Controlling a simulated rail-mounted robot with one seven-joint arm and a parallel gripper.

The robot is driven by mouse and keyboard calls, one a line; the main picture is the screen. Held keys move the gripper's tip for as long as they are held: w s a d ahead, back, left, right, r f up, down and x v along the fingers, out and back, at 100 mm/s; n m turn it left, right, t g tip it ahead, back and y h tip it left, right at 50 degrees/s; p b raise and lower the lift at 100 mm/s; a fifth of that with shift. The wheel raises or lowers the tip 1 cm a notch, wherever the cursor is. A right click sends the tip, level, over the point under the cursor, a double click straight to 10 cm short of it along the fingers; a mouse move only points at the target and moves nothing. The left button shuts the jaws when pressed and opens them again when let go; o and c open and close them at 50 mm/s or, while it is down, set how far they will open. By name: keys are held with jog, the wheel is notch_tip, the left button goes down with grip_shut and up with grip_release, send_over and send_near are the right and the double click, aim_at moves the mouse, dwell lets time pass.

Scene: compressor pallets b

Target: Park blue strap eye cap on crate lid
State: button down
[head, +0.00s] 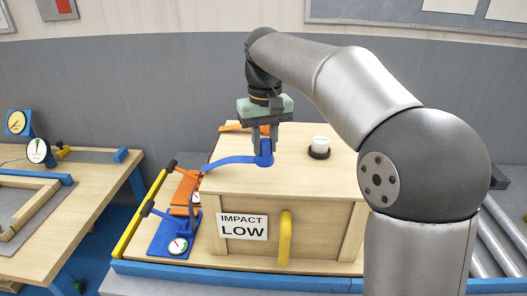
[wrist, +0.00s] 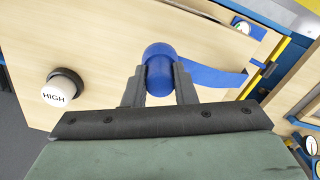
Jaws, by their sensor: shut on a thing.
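The blue strap eye cap (head: 264,152) is a blue rounded piece with a blue strap running left from it towards the crate's left edge. My gripper (head: 264,142) is shut on the cap, above the wooden crate lid (head: 320,178). In the wrist view the cap (wrist: 159,68) sits between the two dark fingers of my gripper (wrist: 160,84), and the strap (wrist: 220,77) runs off to the right. I cannot tell whether the cap touches the lid.
A white knob on a black base (head: 319,146) stands on the lid to the right; in the wrist view it reads HIGH (wrist: 58,93). Orange straps (head: 184,189) and a blue gauge block (head: 174,238) are at the crate's left. A yellow handle (head: 285,238) is on its front. The lid's middle is clear.

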aim_at(263, 152)
jog(key=shift+w+a+f, duration=0.1)
jog(key=shift+w+f, duration=0.3)
jog(key=shift+f, duration=0.15)
jog(key=f, duration=0.2)
jog(key=shift+w+f, duration=0.2)
jog(key=shift+f, duration=0.5)
jog(key=shift+s+f, duration=0.1)
jog(key=shift+f, duration=0.1)
jog(key=c, duration=1.2)
grip_release()
jog(key=shift+o, duration=0.2)
